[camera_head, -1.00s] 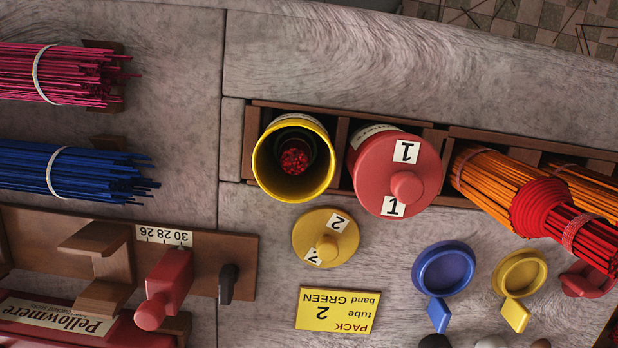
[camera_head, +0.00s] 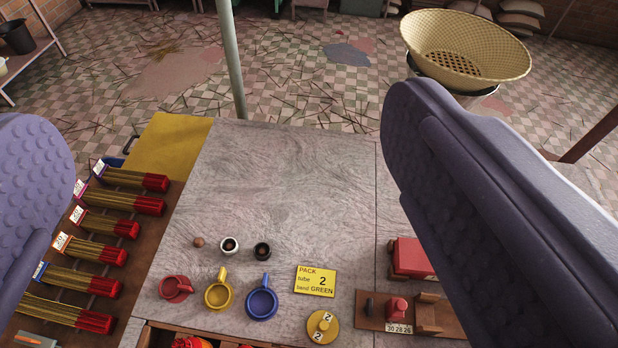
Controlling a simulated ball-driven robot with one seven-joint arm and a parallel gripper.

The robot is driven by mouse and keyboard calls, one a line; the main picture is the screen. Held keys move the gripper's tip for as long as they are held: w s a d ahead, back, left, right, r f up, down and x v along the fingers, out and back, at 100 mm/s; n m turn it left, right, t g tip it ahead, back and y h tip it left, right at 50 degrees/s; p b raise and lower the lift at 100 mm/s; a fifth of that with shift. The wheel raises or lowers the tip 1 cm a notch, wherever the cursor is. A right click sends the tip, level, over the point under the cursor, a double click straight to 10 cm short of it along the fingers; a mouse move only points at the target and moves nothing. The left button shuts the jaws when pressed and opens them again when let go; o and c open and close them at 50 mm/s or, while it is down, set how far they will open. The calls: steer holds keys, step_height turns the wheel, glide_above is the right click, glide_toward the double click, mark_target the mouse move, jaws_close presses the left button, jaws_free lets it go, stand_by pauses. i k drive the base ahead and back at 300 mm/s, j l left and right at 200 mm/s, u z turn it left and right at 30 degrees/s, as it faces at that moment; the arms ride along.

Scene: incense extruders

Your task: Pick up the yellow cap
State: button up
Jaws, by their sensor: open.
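The yellow cap (camera_head: 322,327) is a round disc with a raised knob and white labels reading 2. It lies flat on the grey tabletop near the bottom edge of the picture, just below the yellow card. My gripper (camera_head: 230,120) is open, with one purple finger at the left edge and the other at the right. Nothing is between the fingers in contact with them. The cap appears low in the picture, apart from both fingers.
A yellow card (camera_head: 315,281) reads PACK tube 2 band GREEN. A wooden fixture (camera_head: 428,315) is at right, incense bundles (camera_head: 100,228) at left. The tabletop's far half is clear.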

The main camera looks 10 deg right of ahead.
mark_target(323, 326)
steer(key=k+l, duration=0.2)
steer(key=k, duration=0.3)
steer(key=k+l, duration=0.2)
steer(key=k, duration=0.3)
steer(key=i+j+z, duration=0.2)
steer(key=i+j, duration=0.15)
steer(key=i+j+z, duration=0.2)
steer(key=i+j, duration=0.2)
steer(key=i+j+z, duration=0.2)
steer(key=j, duration=0.35)
steer(key=i, duration=0.1)
